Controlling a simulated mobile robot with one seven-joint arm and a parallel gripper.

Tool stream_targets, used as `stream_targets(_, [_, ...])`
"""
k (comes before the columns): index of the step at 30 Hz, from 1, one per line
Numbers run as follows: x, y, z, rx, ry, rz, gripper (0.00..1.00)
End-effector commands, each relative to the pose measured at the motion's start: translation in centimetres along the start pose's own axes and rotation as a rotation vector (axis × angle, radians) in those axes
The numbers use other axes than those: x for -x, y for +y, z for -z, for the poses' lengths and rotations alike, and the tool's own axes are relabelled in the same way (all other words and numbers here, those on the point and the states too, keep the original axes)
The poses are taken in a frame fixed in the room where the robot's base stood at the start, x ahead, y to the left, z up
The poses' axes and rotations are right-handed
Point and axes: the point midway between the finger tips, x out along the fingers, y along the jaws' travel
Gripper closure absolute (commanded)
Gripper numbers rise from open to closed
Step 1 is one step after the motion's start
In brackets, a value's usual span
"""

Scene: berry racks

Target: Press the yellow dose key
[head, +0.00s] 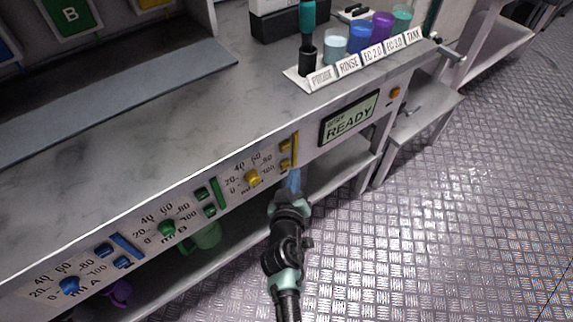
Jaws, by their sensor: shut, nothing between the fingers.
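The front panel of the bench carries a yellow group at its right part: a yellow dial (252,179) with a 0 to 100 scale, an upper yellow key (286,146) and a lower yellow key (285,165), next to an upright yellow strip. Their small lettering is too small to read, so I cannot tell which is the dose key. My gripper (294,180) is shut and empty, just below and slightly right of the lower yellow key in the picture. I cannot tell whether its tips touch the panel.
Green (167,228) and blue (69,286) dials with their own keys sit further left. A display (348,118) reads READY, with an orange button (395,93) to its right. Labelled cups stand on the bench top. A shelf runs below; open metal floor (450,220) lies right.

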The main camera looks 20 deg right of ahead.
Motion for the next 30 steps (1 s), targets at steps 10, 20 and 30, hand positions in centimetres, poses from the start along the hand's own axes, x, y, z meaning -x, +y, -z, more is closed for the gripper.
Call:
stream_targets(10, [-0.38,-0.32,0.16,0.001,0.001,0.000,1.00])
stream_targets(20, [-0.60,-0.45,0.44,0.000,0.000,0.000,1.00])
stream_targets(30, [-0.76,-0.57,0.52,0.000,0.000,0.000,1.00])
